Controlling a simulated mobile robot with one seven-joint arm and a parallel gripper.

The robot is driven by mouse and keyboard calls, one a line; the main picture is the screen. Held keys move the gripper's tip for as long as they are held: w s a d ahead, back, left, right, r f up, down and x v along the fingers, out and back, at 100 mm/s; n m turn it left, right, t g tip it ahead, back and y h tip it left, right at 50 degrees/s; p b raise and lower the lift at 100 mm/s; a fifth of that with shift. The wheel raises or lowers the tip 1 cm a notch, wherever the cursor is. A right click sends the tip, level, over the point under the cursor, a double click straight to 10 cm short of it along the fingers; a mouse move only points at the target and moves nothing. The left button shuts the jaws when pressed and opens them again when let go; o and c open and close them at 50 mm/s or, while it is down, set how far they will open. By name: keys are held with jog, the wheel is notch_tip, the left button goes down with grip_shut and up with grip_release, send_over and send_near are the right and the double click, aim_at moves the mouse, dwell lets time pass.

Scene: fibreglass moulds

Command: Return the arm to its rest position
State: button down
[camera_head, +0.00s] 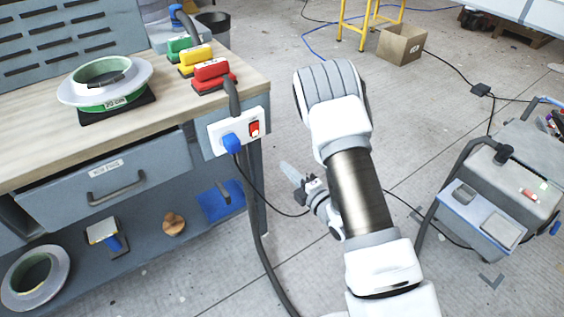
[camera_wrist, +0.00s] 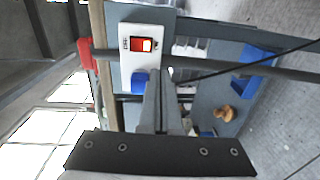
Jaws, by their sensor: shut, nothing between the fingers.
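My arm (camera_head: 361,190) reaches up through the middle of the head view, bent at the elbow. My gripper (camera_head: 288,170) is partly hidden behind the arm and sits right of the workbench leg, in open air. In the wrist view its fingers (camera_wrist: 159,85) are together with nothing between them. They point toward the bench side, where a white socket panel (camera_head: 240,130) carries a red switch (camera_wrist: 141,44) and a blue plug (camera_head: 231,143). The fingers look apart from the panel, though their distance from it is hard to judge.
The workbench (camera_head: 170,125) with a drawer and lower shelf stands at left. A grey wheeled machine (camera_head: 495,190) with a hose stands at right. A cardboard box (camera_head: 402,44) lies farther back. Floor between is mostly clear, with cables.

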dwell(0.5)
jog(key=w+d+r+m+g+h, duration=0.1)
jog(key=d+r+m+h, duration=0.4)
jog(key=r, duration=0.3)
jog(key=d+r+m+g+h, duration=0.1)
jog(key=d+r+m+h, duration=0.25)
jog(key=r+m, duration=0.45)
jog(key=s+d+r+m+g, duration=0.1)
jog(key=s+r+m+g, duration=0.2)
jog(key=s, duration=0.6)
jog(key=s+d+r+m+g+h, duration=0.1)
jog(key=s+r+m, duration=0.35)
jog(key=s, duration=0.45)
jog(key=s+d+r+m+g, duration=0.15)
jog(key=s+m, duration=0.25)
jog(key=s, duration=0.5)
notch_tip(320, 180, up, 19)
jog(key=s+p, duration=0.1)
jog(key=p, duration=1.6)
jog(key=shift+a+f+g+p, duration=0.2)
jog(key=shift+g+p, duration=0.15)
jog(key=shift+g, duration=0.1)
jog(key=shift+s+a, duration=0.1)
